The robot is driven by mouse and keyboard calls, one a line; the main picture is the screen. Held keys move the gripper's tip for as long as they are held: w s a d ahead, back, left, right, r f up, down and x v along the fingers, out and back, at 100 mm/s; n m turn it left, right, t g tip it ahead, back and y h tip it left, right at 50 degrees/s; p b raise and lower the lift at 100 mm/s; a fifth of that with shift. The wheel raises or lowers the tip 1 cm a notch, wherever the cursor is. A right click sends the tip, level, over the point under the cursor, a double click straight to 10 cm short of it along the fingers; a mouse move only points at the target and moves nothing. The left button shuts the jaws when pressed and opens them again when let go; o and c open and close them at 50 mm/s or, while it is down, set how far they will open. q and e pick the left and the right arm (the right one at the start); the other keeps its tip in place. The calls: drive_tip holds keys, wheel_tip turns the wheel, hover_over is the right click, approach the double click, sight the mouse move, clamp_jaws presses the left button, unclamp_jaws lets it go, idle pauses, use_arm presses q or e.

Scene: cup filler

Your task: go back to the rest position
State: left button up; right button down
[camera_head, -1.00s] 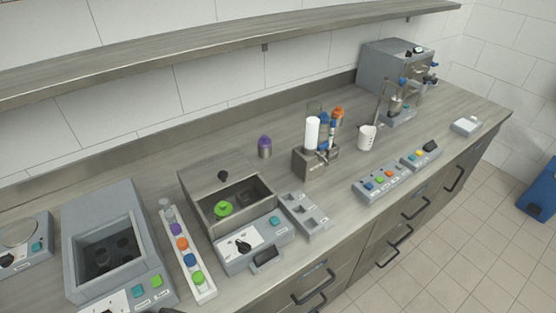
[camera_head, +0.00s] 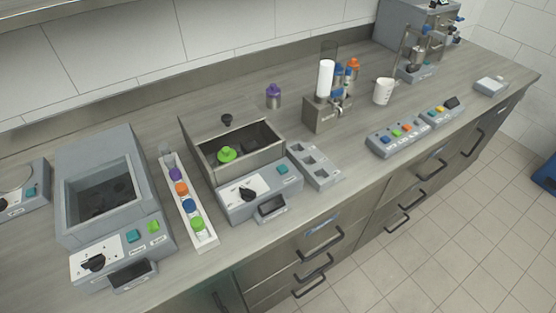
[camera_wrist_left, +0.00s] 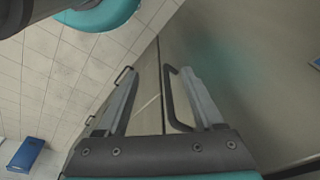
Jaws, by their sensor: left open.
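My left gripper (camera_wrist_left: 160,80) shows in the left wrist view. Its two grey fingers are spread apart with nothing between them. Behind them are dark drawer fronts with bar handles and the tiled floor, so it hangs in front of the counter. A teal and grey rounded part at the top left of that view is probably mine. Neither gripper shows in the head view. The right gripper is in no frame.
The counter holds a bath with a green-topped item (camera_head: 227,155), a rack of coloured caps (camera_head: 190,206), a filling station (camera_head: 327,113), a white mug (camera_head: 383,91) and button panels (camera_head: 398,136). Drawer handles (camera_head: 324,243) stick out in front. The floor (camera_head: 440,240) there is clear.

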use_arm(q)
drive_tip(key=s+a+f+b, duration=0.1)
drive_tip(key=s+f+b, duration=0.2)
drive_tip(key=s+f, duration=0.4)
drive_tip(key=s+a+f+g+b, duration=0.1)
drive_tip(key=s+f+b, duration=0.2)
drive_tip(key=s+f, duration=0.4)
wheel_tip(320, 180, down, 4)
drive_tip(key=shift+a+f, duration=0.1)
drive_tip(key=shift+a, duration=0.15)
drive_tip(key=shift+o, duration=0.3)
